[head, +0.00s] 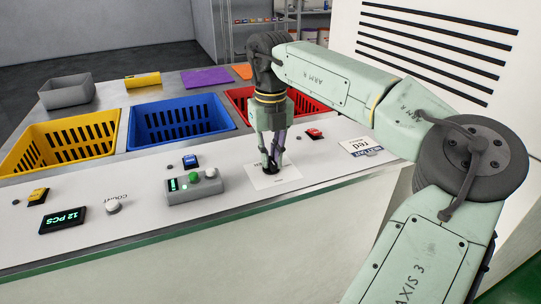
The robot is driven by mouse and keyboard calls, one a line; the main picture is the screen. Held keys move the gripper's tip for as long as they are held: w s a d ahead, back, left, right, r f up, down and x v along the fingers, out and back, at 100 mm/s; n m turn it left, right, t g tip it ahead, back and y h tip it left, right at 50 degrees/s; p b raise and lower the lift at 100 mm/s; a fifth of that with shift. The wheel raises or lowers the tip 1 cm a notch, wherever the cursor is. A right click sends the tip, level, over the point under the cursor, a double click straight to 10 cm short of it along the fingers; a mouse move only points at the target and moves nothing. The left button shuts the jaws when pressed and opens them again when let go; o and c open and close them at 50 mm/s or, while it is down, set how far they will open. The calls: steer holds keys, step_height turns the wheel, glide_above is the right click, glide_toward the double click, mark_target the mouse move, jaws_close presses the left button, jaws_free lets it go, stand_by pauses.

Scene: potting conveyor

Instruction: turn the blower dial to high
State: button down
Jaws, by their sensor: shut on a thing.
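My gripper (272,165) points straight down at the white front panel (150,215). It is shut on a small dark dial (270,170), which stands on a white label plate (262,182). The fingers hide much of the dial. The markings on the plate are too small to read, so the dial's setting cannot be told.
A grey control box (196,186) with a green button and a white knob stands left of my gripper. Further left are a COUNT knob (112,207) and a "12 PCS" display (63,220). Yellow (62,145), blue (177,125) and red (238,96) crates sit behind.

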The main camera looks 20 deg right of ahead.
mark_target(271, 160)
steer(key=c, duration=1.6)
jaws_free()
steer(key=shift+c, duration=0.2)
step_height(271, 160, up, 12)
steer(key=shift+s, duration=0.1)
